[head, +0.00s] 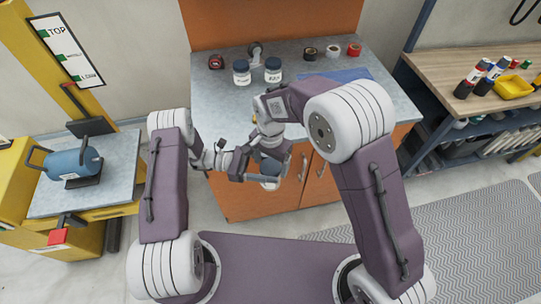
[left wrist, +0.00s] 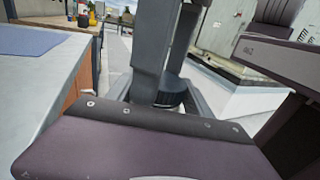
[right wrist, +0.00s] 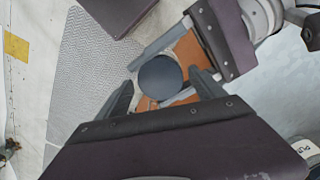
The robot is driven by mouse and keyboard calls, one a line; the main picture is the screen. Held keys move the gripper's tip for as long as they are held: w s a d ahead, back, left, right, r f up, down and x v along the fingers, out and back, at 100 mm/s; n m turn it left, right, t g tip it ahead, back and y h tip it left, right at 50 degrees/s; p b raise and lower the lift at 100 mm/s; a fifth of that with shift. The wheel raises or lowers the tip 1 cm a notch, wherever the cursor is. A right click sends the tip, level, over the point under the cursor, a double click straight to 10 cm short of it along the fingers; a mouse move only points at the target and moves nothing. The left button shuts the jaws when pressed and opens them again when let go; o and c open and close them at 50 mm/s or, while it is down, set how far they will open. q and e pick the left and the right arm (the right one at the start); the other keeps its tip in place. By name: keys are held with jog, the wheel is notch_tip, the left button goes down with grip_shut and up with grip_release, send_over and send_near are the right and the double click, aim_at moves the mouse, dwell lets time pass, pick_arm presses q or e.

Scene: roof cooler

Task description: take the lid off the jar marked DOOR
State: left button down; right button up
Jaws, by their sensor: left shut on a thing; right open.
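A jar (head: 269,185) with a dark lid is held off the counter, in front of the orange cabinet. Its label is hidden, so I cannot read its mark. My left gripper (head: 256,178) is shut on this jar's body. The lid's edge shows between its fingers in the left wrist view (left wrist: 172,88). My right gripper (right wrist: 161,80) is open, its fingers on either side of the round dark lid (right wrist: 160,77) as seen from above. I cannot tell whether they touch it. Two other lidded jars stand on the counter, the left jar (head: 242,78) and the right jar (head: 273,76).
The grey counter (head: 215,110) also holds tape rolls (head: 332,51), a red tape measure (head: 216,62) and a blue mat (head: 345,75). A yellow stand with a blue canister (head: 72,163) is at left. A wooden bench (head: 450,70) with bottles is at right.

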jog(key=shift+f, duration=0.25)
jog(key=c, duration=1.5)
jog(key=n, duration=0.3)
jog(key=shift+n, duration=0.4)
jog(key=shift+s, duration=0.1)
jog(key=o, duration=1.6)
jog(key=shift+c, duration=0.2)
